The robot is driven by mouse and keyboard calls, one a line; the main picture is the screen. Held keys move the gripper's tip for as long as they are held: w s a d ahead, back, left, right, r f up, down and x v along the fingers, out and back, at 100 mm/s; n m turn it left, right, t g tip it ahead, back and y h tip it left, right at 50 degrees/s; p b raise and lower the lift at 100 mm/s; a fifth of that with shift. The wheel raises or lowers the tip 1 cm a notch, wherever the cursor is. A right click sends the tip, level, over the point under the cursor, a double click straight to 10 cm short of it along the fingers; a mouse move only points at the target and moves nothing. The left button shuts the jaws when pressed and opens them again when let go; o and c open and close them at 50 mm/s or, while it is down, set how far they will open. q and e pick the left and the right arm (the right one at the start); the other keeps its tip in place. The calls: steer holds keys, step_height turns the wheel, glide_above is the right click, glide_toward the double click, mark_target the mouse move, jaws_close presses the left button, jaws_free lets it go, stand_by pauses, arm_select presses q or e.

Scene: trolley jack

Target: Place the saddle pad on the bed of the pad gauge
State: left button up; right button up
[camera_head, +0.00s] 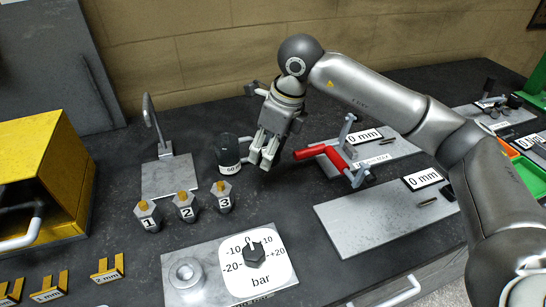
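My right gripper (262,160) comes in from the right and points down over the dark bench, between a black knob-like piece marked 60 and a red-handled clamp. Its two light fingertips look slightly apart, and I see nothing between them. I cannot pick out the saddle pad for certain. I cannot tell which plate is the pad gauge: one grey plate with a "0 mm" display (422,179) lies at the right, and another plate with a "0 mm" display (364,139) lies behind it. My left gripper is not in view.
The black piece (228,153) stands left of the gripper, the red clamp (333,155) right of it. Numbered hex posts (184,207) and a bar dial (256,262) stand in front. A yellow cabinet (45,175) is at left. A hooked stand (165,150) rises behind the posts.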

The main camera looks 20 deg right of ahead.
steer(key=p, duration=0.1)
glide_above(272, 170)
steer(key=s, duration=0.1)
steer(key=f, duration=0.5)
steer(key=shift+s+d+f, duration=0.15)
steer(key=shift+d, duration=0.05)
steer(key=f, duration=0.1)
steer(key=f+p, duration=0.1)
steer(key=f, duration=0.2)
steer(key=shift+w+d+p, duration=0.25)
steer(key=shift+w+p, duration=0.05)
steer(key=shift+f, duration=0.1)
steer(key=o, duration=1.1)
